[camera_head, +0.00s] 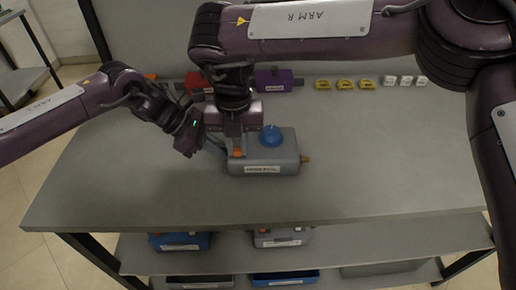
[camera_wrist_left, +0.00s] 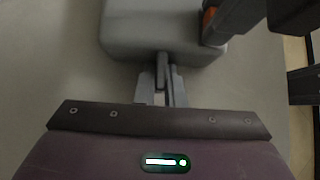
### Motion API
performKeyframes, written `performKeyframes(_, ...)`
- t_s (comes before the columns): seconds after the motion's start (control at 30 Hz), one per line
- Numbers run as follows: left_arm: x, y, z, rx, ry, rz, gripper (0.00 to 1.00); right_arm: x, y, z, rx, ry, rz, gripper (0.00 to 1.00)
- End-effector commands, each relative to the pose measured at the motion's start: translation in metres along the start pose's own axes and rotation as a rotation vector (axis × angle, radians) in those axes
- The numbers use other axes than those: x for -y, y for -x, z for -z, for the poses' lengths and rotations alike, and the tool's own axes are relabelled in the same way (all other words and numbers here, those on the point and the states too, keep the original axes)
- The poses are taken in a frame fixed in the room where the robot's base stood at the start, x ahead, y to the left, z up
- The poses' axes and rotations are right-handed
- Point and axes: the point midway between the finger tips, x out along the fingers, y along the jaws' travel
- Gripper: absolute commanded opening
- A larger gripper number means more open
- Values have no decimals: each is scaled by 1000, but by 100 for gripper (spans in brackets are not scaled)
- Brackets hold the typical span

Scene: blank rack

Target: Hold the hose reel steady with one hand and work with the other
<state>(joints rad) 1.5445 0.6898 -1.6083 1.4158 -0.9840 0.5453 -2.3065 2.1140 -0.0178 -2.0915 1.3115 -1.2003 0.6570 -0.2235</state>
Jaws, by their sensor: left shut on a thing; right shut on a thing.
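The hose reel (camera_head: 262,166) appears to be the grey box with a front label, a blue round knob (camera_head: 271,136) on top and a brass-coloured fitting (camera_head: 306,159) at its right end. It sits upright on the grey table. My left gripper (camera_head: 214,146) is at its left end; in the left wrist view its fingers (camera_wrist_left: 162,88) are shut on a narrow grey tab joined to the box (camera_wrist_left: 155,28). My right gripper (camera_head: 236,143) points down at the box's top left and is shut on a small orange part (camera_head: 237,153), mostly hidden by the fingers.
Behind stand a red block (camera_head: 197,82) and a purple block (camera_head: 287,82), partly hidden by my right arm. Yellow pieces (camera_head: 345,84) and white pieces (camera_head: 405,81) line the back right. Bins, one blue (camera_head: 180,242), sit on the shelf below. The table's right front (camera_head: 390,160) is clear.

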Motion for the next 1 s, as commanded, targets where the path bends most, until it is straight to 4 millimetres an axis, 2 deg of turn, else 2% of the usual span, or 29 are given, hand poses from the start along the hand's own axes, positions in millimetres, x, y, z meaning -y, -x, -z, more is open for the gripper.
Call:
performKeyframes(0.5,0,1,0,0,1,-1,0,7,0,-1,1,-3,0,5)
performKeyframes(0.53,0,1,0,0,1,-1,0,7,0,-1,1,-3,0,17)
performKeyframes(0.67,0,1,0,0,1,-1,0,7,0,0,1,-2,0,34)
performKeyframes(1.0,0,0,0,0,1,-1,0,6,3,-1,1,-1,0,35)
